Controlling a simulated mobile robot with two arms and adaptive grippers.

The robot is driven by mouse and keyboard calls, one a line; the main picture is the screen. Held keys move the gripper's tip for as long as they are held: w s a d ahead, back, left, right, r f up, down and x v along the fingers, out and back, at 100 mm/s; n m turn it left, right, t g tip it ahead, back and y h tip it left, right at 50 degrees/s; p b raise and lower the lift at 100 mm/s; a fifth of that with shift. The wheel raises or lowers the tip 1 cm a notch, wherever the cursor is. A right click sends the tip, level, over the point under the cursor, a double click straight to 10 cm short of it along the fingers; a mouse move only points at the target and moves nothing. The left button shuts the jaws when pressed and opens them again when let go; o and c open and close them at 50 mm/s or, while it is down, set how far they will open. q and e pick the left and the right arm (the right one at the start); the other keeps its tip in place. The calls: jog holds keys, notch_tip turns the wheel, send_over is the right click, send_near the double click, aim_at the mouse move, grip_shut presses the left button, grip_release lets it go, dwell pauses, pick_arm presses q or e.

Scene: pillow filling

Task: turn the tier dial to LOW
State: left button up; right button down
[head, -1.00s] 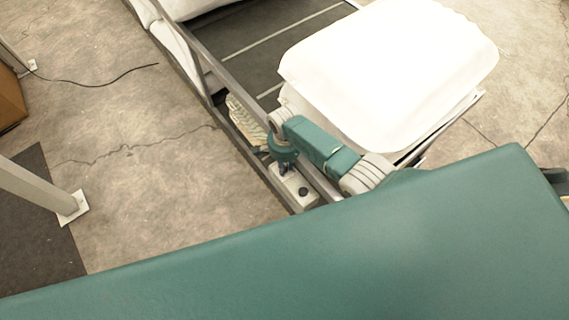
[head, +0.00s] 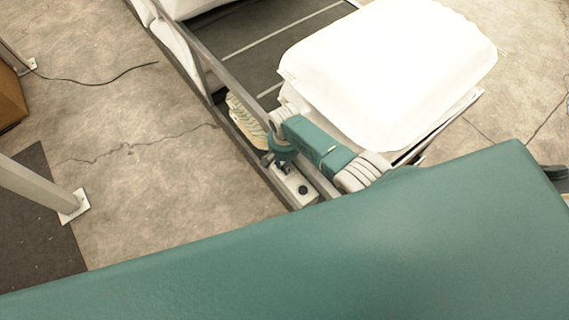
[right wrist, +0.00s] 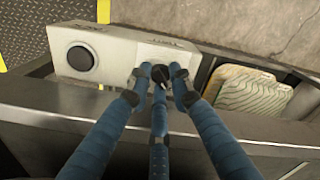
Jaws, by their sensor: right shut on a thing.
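The tier dial (right wrist: 161,75) is a small dark knob on a pale control box (right wrist: 119,59). In the right wrist view my right gripper (right wrist: 162,77) has its blue fingers shut around the dial. The dial's pointer and most of its face are hidden by the fingers, and I cannot read its setting. In the head view the control box (head: 294,187) is on the frame's near end, and my right gripper (head: 283,165) is over its far part. My left gripper is not in view.
A round black button (right wrist: 80,58) sits on the same box. A patterned piece (right wrist: 247,92) lies in a tray beside the box. A metal rail (head: 226,75) runs alongside. Open floor (head: 150,190) lies left.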

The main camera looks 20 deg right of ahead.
aim_at(283, 166)
jog(key=shift+a+r, duration=0.1)
dwell(0.3)
jog(key=c, duration=1.6)
grip_release()
jog(key=shift+w+r, duration=0.1)
jog(key=shift+r, duration=0.4)
jog(key=shift+a+r, duration=0.1)
jog(key=shift+r, duration=3.4)
